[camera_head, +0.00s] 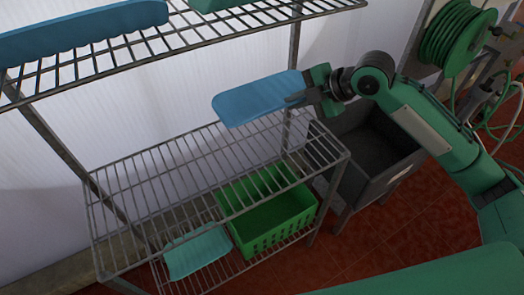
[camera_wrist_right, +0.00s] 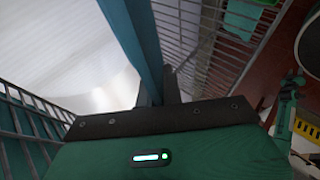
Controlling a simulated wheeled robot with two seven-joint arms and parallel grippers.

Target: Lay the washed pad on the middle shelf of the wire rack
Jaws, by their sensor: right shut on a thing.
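A blue pad (camera_head: 250,102) is held by one end in my right gripper (camera_head: 304,97), which is shut on it. The pad sticks out to the left, above the back right part of the wire rack's middle shelf (camera_head: 128,178), and looks clear of the wires. The middle shelf is bare. In the right wrist view the pad (camera_wrist_right: 140,45) shows nearly edge-on as a blue strip between the dark fingers (camera_wrist_right: 158,90). My left gripper is not in view.
The top shelf (camera_head: 70,72) carries another blue pad (camera_head: 85,30) and a green item (camera_head: 215,4). The bottom shelf holds a green basket (camera_head: 268,240) and a teal pad (camera_head: 197,254). A grey sink (camera_head: 378,180) stands right of the rack, below a hose reel (camera_head: 458,40).

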